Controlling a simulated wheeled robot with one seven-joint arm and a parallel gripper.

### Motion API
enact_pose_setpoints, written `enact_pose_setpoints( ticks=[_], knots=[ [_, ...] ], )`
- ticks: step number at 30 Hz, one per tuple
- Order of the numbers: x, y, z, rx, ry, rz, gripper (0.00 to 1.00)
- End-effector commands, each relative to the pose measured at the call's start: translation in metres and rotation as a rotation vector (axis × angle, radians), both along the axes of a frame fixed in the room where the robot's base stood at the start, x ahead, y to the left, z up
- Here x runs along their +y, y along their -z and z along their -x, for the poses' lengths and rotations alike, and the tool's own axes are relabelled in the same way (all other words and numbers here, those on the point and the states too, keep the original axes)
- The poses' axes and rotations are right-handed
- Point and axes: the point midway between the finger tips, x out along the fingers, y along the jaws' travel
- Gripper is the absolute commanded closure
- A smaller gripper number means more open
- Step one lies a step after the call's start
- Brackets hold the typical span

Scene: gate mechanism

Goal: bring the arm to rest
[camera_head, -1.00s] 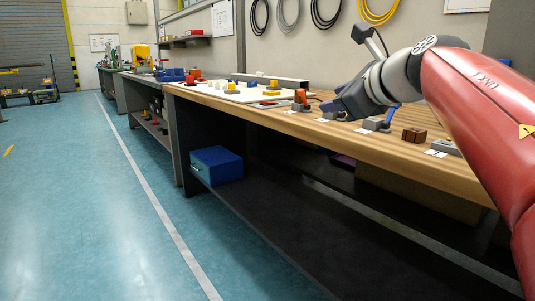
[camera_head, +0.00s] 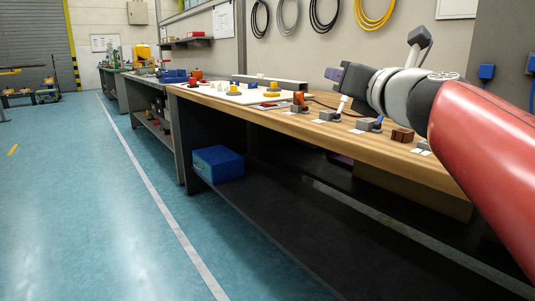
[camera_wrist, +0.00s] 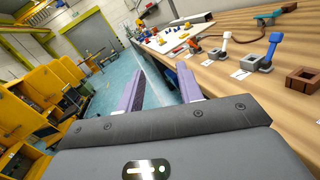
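My gripper (camera_head: 336,75) is raised above the workbench (camera_head: 440,170) at the right, with my red arm behind it. In the wrist view its two purple fingers (camera_wrist: 160,88) stand apart with nothing between them, so it is open and empty. Below it on the bench are a lever with a white handle (camera_head: 342,104), a lever with a blue handle (camera_head: 378,121) and an orange lever (camera_head: 298,99). The white-handled lever (camera_wrist: 225,42) and the blue-handled lever (camera_wrist: 272,46) stand up to the right in the wrist view. The gripper touches none of them.
A brown hollow block (camera_head: 402,135) sits near the bench's front edge. A white board (camera_head: 240,97) with coloured pieces lies farther back. A blue box (camera_head: 217,163) is on the lower shelf. Cables (camera_head: 374,12) hang on the wall. The blue floor (camera_head: 90,210) at left is clear.

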Motion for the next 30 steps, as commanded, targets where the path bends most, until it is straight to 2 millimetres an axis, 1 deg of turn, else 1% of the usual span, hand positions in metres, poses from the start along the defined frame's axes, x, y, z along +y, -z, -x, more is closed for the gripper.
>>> enact_pose_setpoints(
  ticks=[1,2,4,5,6,7,8,9,11,12,13,14,15,17,18,21,24,25,27,30],
  knots=[
    [-0.006,-0.003,0.005,0.006,0.032,-0.129,0.64],
    [-0.011,-0.003,0.008,0.013,0.056,-0.222,0.64],
    [-0.026,0.003,0.017,0.036,0.125,-0.475,0.64],
    [-0.034,0.008,0.021,0.053,0.160,-0.599,0.64],
    [-0.045,0.019,0.028,0.076,0.212,-0.768,0.64],
    [-0.053,0.030,0.034,0.096,0.255,-0.894,0.64],
    [-0.060,0.043,0.040,0.119,0.299,-1.021,0.64],
    [-0.069,0.063,0.049,0.150,0.363,-1.187,0.64],
    [-0.078,0.096,0.066,0.202,0.469,-1.431,0.64],
    [-0.082,0.122,0.079,0.240,0.548,-1.587,0.64],
    [-0.082,0.142,0.089,0.270,0.611,-1.705,0.64],
    [-0.082,0.163,0.101,0.298,0.678,-1.815,0.64],
    [-0.079,0.189,0.116,0.336,0.770,-1.953,0.64],
    [-0.071,0.225,0.140,0.389,0.909,-2.131,0.64],
    [-0.064,0.247,0.156,0.422,1.000,-2.230,0.64],
    [-0.043,0.288,0.191,0.490,1.212,-2.421,0.64],
    [-0.026,0.314,0.217,0.536,1.376,-2.537,0.64],
    [-0.022,0.319,0.223,0.547,1.411,-2.559,0.64],
    [-0.015,0.327,0.232,0.563,1.471,-2.594,0.64],
    [-0.012,0.331,0.237,0.571,1.508,-2.613,0.64]
  ],
)
